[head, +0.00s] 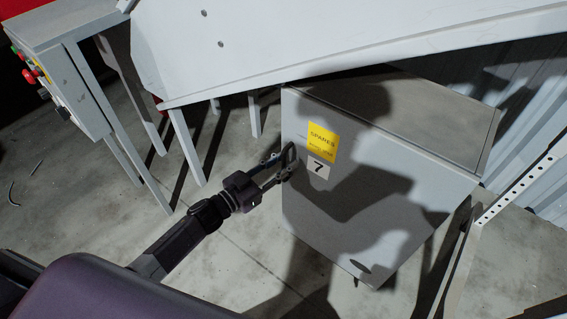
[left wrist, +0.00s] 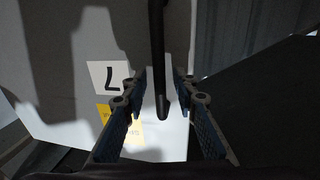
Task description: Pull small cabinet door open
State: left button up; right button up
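The small grey cabinet (head: 375,200) stands on the floor, its door facing me with a yellow SPARES label (head: 322,142) and a number 7 tag (head: 318,167). The door looks closed. My left gripper (head: 286,163) is at the door's left edge, where the handle is mostly hidden by the fingers. In the left wrist view the dark bar handle (left wrist: 157,60) reaches between the two fingers of my left gripper (left wrist: 160,88). The fingers are apart, with a gap visible on both sides of the handle. My right gripper is not in view.
A large pale panel (head: 330,45) slants above the cabinet, close to its top. A grey stand with coloured buttons (head: 50,80) is at the left. A perforated metal post (head: 500,200) stands right of the cabinet. Concrete floor (head: 230,265) is clear in front.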

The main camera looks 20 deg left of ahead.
pick_arm(q)
grip_shut()
jog(key=shift+s, duration=0.1)
dwell(0.4)
